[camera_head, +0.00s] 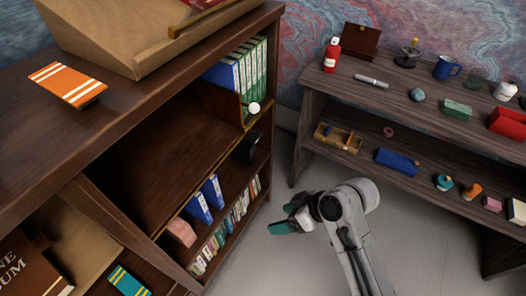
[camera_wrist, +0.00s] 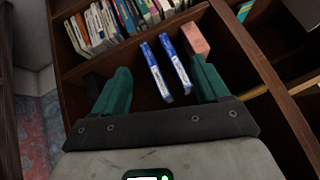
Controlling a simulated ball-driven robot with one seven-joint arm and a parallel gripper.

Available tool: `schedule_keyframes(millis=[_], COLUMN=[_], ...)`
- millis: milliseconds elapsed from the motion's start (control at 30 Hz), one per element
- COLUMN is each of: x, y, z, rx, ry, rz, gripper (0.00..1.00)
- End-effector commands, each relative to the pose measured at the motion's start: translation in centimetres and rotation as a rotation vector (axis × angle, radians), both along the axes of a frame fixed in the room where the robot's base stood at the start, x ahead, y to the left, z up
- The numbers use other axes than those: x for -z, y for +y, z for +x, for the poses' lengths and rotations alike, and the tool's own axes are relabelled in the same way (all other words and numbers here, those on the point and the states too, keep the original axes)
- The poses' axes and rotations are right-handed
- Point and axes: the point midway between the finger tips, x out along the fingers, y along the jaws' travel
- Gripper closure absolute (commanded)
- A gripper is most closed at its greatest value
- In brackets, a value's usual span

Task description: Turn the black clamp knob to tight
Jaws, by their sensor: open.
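I cannot make out a black clamp knob for certain. A small black object (camera_head: 248,147) stands at the right end of the bookcase's middle shelf; it is too small and dark to tell whether it is a clamp or a knob. My gripper (camera_head: 290,220) is out over the floor, to the right of the lower shelves and below the black object. In the wrist view my gripper (camera_wrist: 160,66) shows two green fingers, spread wide with nothing held between them. Beyond them are two blue-and-white books (camera_wrist: 165,68) and a pink block (camera_wrist: 195,38).
The dark wooden bookcase (camera_head: 150,150) fills the left, with a white ball (camera_head: 254,108) and several binders (camera_head: 237,70). A side table (camera_head: 350,91) with many small objects stands right. Grey floor (camera_head: 430,255) is free between and in front.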

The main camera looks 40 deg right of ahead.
Motion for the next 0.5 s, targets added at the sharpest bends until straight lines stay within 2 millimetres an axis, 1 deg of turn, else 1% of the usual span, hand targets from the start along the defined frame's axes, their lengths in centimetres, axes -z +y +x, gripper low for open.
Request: schedule_keyframes(millis=[33, 100, 167, 200, 300, 400, 500], x=[1.4, 1.0, 0.2, -0.5, -2.3, -4.0, -5.1], y=[-1.3, -3.0, -4.8, -6.1, -9.2, -11.7, -13.1], z=[2.1, 4.6, 6.4, 7.3, 8.7, 9.3, 9.4], rx=[0.005, -0.001, 0.006, 0.014, 0.041, 0.069, 0.087], ry=[-0.112, -0.28, -0.424, -0.515, -0.71, -0.848, -0.926], rz=[0.029, 0.058, 0.069, 0.068, 0.054, 0.031, 0.015], gripper=[0.26, 0.26, 0.26, 0.26, 0.26, 0.26, 0.26])
